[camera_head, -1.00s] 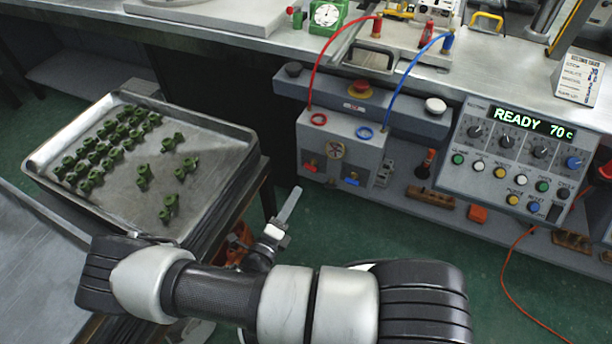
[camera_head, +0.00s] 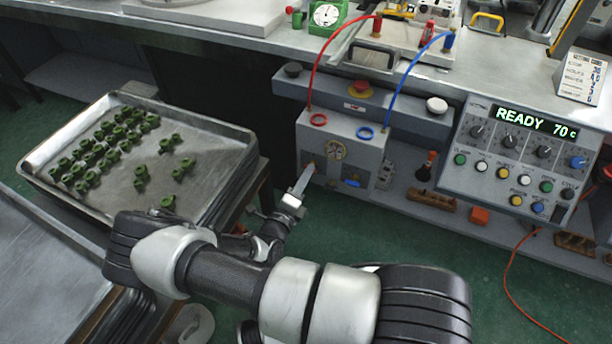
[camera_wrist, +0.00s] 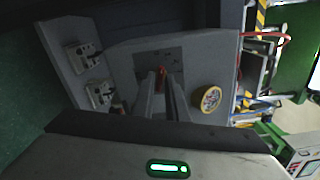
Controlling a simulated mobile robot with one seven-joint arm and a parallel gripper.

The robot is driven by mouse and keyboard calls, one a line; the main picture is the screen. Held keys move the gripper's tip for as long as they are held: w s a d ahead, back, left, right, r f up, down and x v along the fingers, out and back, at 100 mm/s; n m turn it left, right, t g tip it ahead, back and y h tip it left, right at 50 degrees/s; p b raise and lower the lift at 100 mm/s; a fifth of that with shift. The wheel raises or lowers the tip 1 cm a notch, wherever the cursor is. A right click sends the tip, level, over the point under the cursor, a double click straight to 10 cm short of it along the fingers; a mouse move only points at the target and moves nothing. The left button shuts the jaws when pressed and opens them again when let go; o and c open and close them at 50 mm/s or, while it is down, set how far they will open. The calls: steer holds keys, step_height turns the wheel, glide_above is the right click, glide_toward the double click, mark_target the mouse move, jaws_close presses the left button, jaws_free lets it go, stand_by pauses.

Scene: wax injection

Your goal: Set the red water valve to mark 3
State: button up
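The red water valve (camera_head: 309,165) is a small red handle low on the left of the grey box's front, partly covered by my fingers in the head view. In the wrist view the red handle (camera_wrist: 161,71) shows between the far ends of my two fingers. My gripper (camera_head: 306,172) points up at it from below; in the wrist view my gripper (camera_wrist: 161,78) has a clear gap between its fingers. Contact with the handle cannot be told. The marks around the valve are too small to read.
The blue valve (camera_head: 352,182) sits to the right on the grey box (camera_head: 365,150), with a round gauge (camera_head: 336,150) above. The control panel (camera_head: 480,160) stands further right. A tray (camera_head: 215,125) of green parts lies left of my arm.

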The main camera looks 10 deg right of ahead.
jaws_close()
steer(key=shift+m, duration=0.3)
steer(key=shift+m+p, duration=3.3)
steer(key=shift+m, duration=3.6)
steer(key=shift+o, duration=2.1)
jaws_free()
